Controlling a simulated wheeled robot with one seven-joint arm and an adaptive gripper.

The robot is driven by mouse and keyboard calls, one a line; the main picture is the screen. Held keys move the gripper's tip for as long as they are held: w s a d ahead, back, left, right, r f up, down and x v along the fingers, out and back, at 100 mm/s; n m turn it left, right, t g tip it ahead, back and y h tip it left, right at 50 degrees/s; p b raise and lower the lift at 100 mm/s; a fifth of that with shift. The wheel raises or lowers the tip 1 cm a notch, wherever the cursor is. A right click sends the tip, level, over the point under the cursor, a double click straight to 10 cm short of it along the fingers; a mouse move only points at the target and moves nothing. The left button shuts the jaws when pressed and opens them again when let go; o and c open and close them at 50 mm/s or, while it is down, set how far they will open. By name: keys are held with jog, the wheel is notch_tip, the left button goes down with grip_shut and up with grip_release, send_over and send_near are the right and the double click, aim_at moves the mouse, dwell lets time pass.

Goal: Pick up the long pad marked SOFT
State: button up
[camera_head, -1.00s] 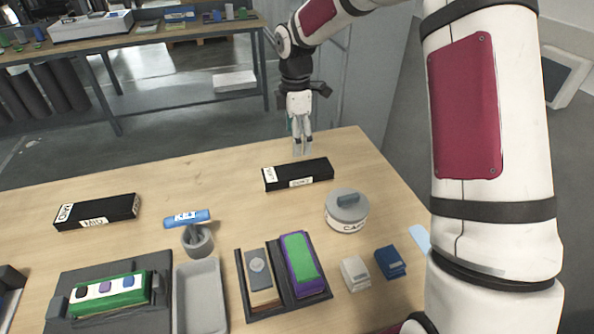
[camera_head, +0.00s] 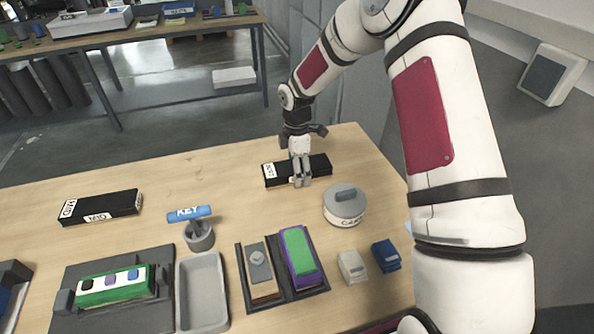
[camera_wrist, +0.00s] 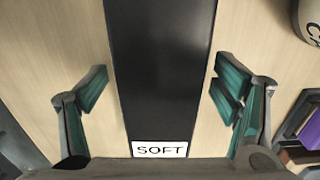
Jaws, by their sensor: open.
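The long black pad (camera_head: 320,166) lies flat on the wooden table at the back right, with a white label on its left end. In the wrist view the pad (camera_wrist: 160,60) runs up the picture, and its white label reads SOFT. My gripper (camera_head: 300,183) is down at the pad in the head view. In the wrist view my gripper (camera_wrist: 158,95) is open, with one finger on each side of the pad and a gap of bare table between each finger and the pad. The fingers partly hide the pad's middle in the head view.
A round lidded pot (camera_head: 345,207) stands just in front of the SOFT pad. A blue KEY piece (camera_head: 189,213), a grey tray (camera_head: 202,290) and a dark two-slot holder (camera_head: 285,297) are nearer. Table between the pads is clear.

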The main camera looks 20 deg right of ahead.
jog(key=c, duration=1.6)
jog(key=shift+c, duration=0.2)
